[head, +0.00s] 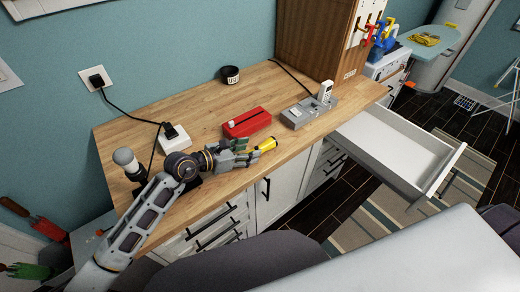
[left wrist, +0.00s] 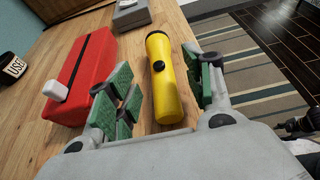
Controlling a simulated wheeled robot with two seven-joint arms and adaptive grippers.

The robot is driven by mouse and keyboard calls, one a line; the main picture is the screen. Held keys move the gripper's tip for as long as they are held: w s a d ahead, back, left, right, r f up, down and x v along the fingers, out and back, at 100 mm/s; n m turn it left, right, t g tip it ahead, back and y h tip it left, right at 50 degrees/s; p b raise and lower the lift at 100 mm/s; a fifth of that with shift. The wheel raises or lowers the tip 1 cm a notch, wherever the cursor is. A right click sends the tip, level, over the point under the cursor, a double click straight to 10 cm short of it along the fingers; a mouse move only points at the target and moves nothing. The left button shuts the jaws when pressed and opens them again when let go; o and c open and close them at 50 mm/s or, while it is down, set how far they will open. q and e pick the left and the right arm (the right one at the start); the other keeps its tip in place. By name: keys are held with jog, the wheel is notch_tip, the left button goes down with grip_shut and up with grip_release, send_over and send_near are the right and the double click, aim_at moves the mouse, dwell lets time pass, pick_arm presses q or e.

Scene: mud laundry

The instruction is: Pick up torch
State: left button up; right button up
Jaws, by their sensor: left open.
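The torch (left wrist: 169,85) is yellow with a black button and a dark head end. It lies on the wooden counter (head: 205,117), and in the head view its yellow end (head: 268,144) shows just past my gripper. My left gripper (head: 250,152) is open, low over the counter near the front edge. In the left wrist view the green-padded fingers of my left gripper (left wrist: 168,85) stand on either side of the torch, with visible gaps.
A red box (head: 247,122) with a white knob lies close behind the torch. A black cup (head: 230,74) is at the back. A white drawer (head: 400,155) stands open at right.

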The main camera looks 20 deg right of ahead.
aim_at(255, 149)
pick_arm(q)
jog(key=shift+x, duration=1.8)
jog(key=shift+w+d+f, duration=0.15)
jog(key=shift+d+f, duration=0.1)
jog(key=shift+d, duration=0.1)
pick_arm(e)
jog(key=shift+s+a+r, duration=0.3)
jog(key=shift+a, duration=0.2)
pick_arm(q)
jog(key=shift+c, duration=0.2)
grip_shut()
pick_arm(e)
jog(key=shift+w+d, duration=0.1)
jog(key=shift+d, duration=0.15)
pick_arm(q)
jog(key=shift+r, duration=0.15)
